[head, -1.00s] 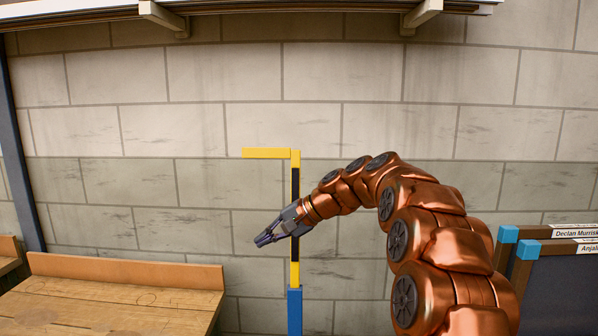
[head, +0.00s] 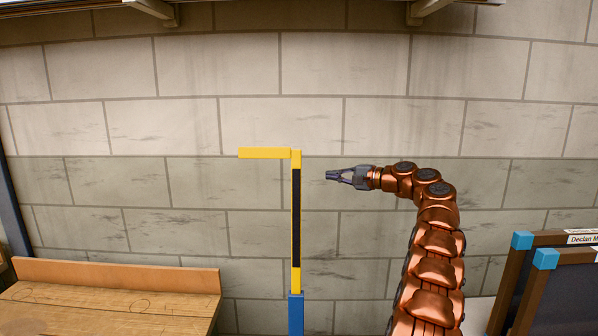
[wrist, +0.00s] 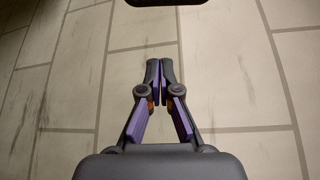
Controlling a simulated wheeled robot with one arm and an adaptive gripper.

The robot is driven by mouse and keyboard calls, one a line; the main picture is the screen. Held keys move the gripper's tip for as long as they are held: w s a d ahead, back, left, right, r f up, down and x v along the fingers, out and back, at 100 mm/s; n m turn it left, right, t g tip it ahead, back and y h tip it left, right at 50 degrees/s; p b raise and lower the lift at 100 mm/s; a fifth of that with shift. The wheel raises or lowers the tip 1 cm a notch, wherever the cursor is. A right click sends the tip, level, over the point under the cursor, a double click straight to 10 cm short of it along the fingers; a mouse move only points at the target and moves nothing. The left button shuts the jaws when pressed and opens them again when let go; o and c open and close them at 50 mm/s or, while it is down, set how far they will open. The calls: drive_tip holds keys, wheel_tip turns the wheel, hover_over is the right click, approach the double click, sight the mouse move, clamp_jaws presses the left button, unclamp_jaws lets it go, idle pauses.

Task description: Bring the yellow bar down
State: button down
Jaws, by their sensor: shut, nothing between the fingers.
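The yellow bar (head: 264,153) juts level to the left from the top of an upright post in the head view. The post has a black middle section (head: 296,218) edged in yellow, a yellow foot (head: 295,281) and a blue base (head: 295,314). My gripper (head: 328,175) points left, to the right of the post and a little lower than the bar in the picture. It appears apart from both. In the wrist view, my gripper's fingers (wrist: 161,72) are closed together with nothing between them. The bar is not in the wrist view.
A wooden bench (head: 110,305) with a raised back edge stands at lower left. Dark framed panels (head: 545,280) with blue corners and name labels stand at right. A block wall (head: 400,130) fills the background. A shelf edge (head: 300,4) runs along the top.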

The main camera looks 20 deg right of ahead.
drive_tip(key=w+a+p, duration=0.2)
drive_tip(key=w+a, duration=0.3)
drive_tip(key=a, duration=0.2)
drive_tip(key=shift+w+a+p, duration=0.2)
drive_tip(key=shift+a+p, duration=0.1)
drive_tip(key=shift+p, duration=0.1)
idle(1.3)
drive_tip(key=shift+s+a+f+b, duration=0.1)
drive_tip(key=shift+s+a+b, duration=0.1)
drive_tip(key=shift+b, duration=0.25)
